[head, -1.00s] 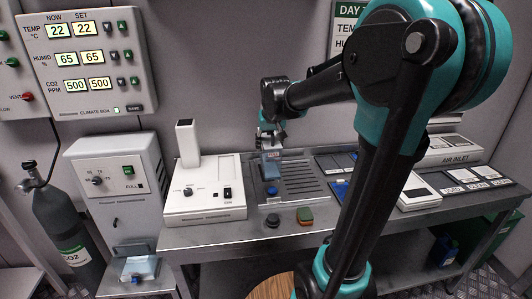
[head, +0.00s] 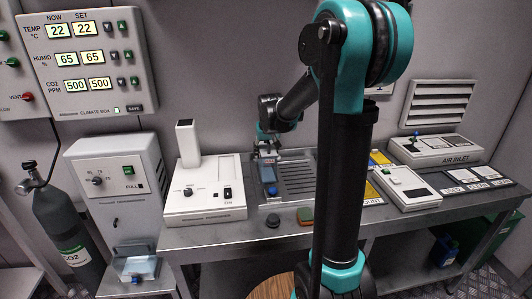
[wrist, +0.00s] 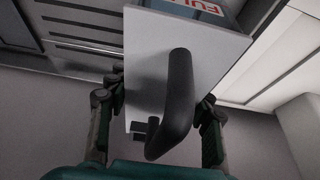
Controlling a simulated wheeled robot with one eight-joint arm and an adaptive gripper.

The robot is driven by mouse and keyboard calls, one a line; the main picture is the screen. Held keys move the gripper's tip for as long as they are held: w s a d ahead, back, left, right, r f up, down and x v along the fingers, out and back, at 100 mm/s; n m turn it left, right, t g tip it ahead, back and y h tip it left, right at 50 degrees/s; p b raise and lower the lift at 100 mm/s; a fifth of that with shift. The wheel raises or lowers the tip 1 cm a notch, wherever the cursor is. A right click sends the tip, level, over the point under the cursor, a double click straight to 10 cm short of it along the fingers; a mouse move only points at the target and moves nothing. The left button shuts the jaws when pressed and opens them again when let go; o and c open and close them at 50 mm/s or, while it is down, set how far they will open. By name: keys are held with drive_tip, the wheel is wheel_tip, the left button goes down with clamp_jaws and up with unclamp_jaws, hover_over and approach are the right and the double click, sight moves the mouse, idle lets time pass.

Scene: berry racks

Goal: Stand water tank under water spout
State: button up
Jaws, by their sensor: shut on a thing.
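The water tank (head: 267,172) is a small bluish box. In the head view it is over or on the ribbed grey drain tray; I cannot tell whether it touches. In the wrist view the tank shows a pale end plate (wrist: 225,50) with a black curved handle (wrist: 180,100) and part of a red FULL label. My gripper (wrist: 158,105) has a finger at each side of this plate and is shut on the tank. In the head view my gripper (head: 267,152) is small and partly dark. I cannot make out a water spout clearly.
A white device with a tower (head: 205,195) stands left of the drain tray (head: 300,175). A dark and a green-brown object lie at the bench's front edge. White boxes (head: 405,188) stand on the right. A cabinet (head: 115,185) and gas cylinder (head: 62,215) are at left.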

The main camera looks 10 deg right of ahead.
drive_tip(key=shift+f, duration=0.1)
drive_tip(key=o, duration=1.4)
drive_tip(key=shift+c, duration=0.2)
drive_tip(key=v, duration=1.2)
